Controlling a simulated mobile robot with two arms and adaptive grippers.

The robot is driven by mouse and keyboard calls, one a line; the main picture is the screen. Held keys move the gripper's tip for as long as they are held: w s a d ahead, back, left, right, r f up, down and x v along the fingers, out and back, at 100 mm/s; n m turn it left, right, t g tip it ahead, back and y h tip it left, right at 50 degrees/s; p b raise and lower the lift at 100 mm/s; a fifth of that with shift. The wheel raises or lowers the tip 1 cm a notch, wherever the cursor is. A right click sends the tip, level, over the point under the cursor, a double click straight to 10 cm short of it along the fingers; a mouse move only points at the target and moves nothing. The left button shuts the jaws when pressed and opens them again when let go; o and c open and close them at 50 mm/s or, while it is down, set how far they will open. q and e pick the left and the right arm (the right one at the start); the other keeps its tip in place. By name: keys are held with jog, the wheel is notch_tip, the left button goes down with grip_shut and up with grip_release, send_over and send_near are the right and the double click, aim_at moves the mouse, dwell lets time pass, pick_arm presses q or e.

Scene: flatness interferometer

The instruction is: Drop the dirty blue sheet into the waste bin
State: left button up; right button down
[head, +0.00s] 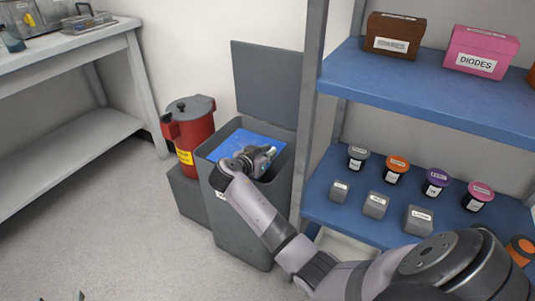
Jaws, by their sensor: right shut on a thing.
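The dirty blue sheet (231,143) is at the mouth of the grey waste bin (238,226), within its rim as seen from above. The bin's lid (263,84) stands open at the back. My right gripper (262,160) is over the bin's opening, shut on the sheet; its fingers partly hide the sheet and the far right of the opening. I cannot tell how far the sheet lies below the rim.
A red can (191,131) on a grey box stands left of the bin. A blue shelf unit (420,92) with boxes, labelled jars and grey blocks is close on the right. A workbench (78,48) stands at the left. The floor in front is clear.

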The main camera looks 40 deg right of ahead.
jog(key=c, duration=1.6)
grip_release()
jog(key=shift+o, duration=0.6)
jog(key=o, duration=0.5)
